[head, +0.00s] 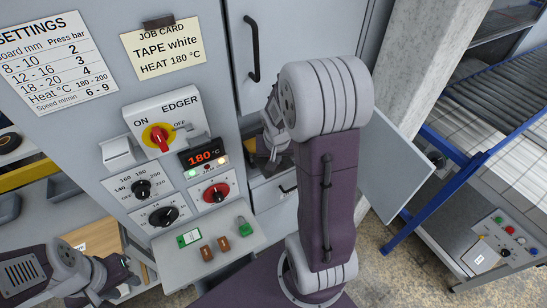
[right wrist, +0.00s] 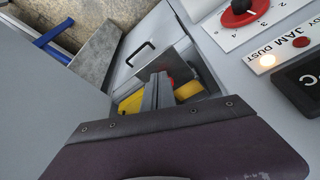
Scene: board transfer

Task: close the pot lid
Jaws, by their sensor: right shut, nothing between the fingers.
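I cannot clearly make out the pot or its lid. In the right wrist view, yellow parts (right wrist: 188,91) and a bit of red show in an open recess of the grey machine, behind my right gripper (right wrist: 158,92). My right gripper is shut and empty, pointing into that recess; whether it touches anything there I cannot tell. In the head view my right gripper (head: 264,148) is at the recess, partly hidden by my own arm. My left gripper (head: 124,277) is low at the left, in front of the machine; its opening is unclear.
A light grey panel (head: 396,168) stands swung open right of my right arm. The edger control panel (head: 160,128) with knobs and a 180 °C display is left of the recess. A shelf (head: 205,262) with small green and brown items juts out below. A blue-framed conveyor (head: 430,150) is at the right.

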